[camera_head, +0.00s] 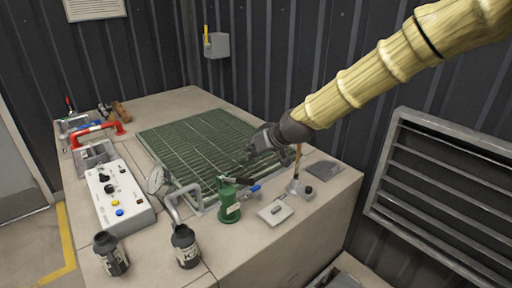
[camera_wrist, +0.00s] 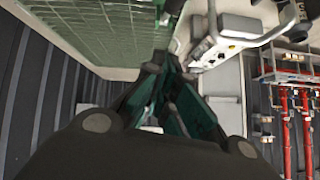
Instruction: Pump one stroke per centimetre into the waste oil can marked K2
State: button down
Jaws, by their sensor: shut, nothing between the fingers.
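A green hand pump (camera_head: 229,206) stands upright near the front of the bench, with a dark lever at its top. A dark can with a pale label (camera_head: 186,248) stands left of it; the label seems to read K2. A second dark can (camera_head: 111,254) stands further left, its mark too small to read. A bent grey pipe (camera_head: 180,207) comes down close above the first can; I cannot tell whether it enters the can. My gripper (camera_head: 252,154) is shut and empty above the grating, behind and above the pump. Its fingers (camera_wrist: 170,68) also show in the wrist view.
A green grating (camera_head: 190,143) covers the bench middle. A control box (camera_head: 117,193) and a round gauge (camera_head: 156,180) are at left. A blue-handled valve (camera_head: 252,190), a small plate (camera_head: 276,211) and a wooden-handled tool (camera_head: 298,170) crowd the right of the pump.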

aim_at(236, 180)
jog(key=f+p, duration=0.1)
jog(key=f, duration=0.1)
jog(key=w+a+f+p, duration=0.1)
jog(key=f, duration=0.1)
jog(key=a+f+p, duration=0.1)
jog(key=f, duration=0.1)
jog(key=shift+w+a+p, duration=0.2)
jog(key=shift+w+p, duration=0.2)
jog(key=shift+s+d+f, duration=0.1)
jog(key=shift+s+f, duration=0.25)
jog(key=shift+f, duration=0.25)
jog(key=shift+f, duration=0.2)
